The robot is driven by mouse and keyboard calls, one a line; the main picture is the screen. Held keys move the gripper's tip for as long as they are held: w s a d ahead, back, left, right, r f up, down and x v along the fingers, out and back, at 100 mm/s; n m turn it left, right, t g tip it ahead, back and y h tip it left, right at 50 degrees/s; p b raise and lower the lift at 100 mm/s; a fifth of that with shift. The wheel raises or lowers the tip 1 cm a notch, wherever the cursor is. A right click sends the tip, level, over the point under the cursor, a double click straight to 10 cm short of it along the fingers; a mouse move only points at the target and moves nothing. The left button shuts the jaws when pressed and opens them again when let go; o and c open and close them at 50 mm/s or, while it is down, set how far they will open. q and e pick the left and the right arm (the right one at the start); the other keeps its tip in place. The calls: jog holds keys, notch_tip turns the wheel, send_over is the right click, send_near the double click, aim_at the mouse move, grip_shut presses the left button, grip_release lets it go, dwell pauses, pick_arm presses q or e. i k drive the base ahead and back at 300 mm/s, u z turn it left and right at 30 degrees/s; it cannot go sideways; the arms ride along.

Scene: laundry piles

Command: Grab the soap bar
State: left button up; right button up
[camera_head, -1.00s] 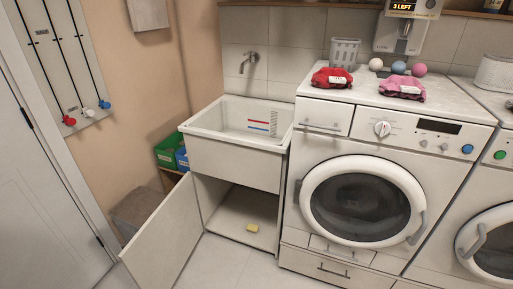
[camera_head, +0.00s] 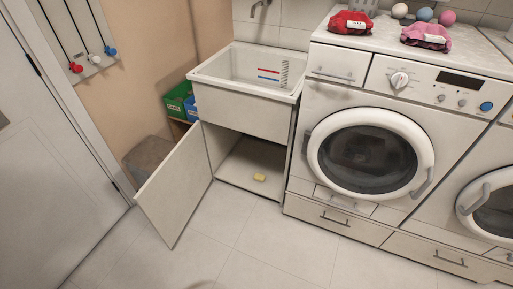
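A small yellow soap bar (camera_head: 260,178) lies on the floor panel of the open cabinet (camera_head: 239,176) under the white sink (camera_head: 237,117). It is close to the cabinet's front edge. The cabinet door (camera_head: 175,187) stands swung open to the left, so the front of the soap bar is uncovered. Neither of my grippers shows in the head view.
A washing machine (camera_head: 300,120) stands right of the cabinet, with red and pink cloth bundles on top. Green (camera_head: 178,101) and blue (camera_head: 191,107) boxes and a grey-brown box (camera_head: 147,158) are behind the open door. The tiled floor (camera_head: 240,235) in front is clear.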

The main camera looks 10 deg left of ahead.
aim_at(258, 175)
jog(key=u, duration=0.55)
jog(key=i, duration=1.2)
jog(key=z, duration=1.25)
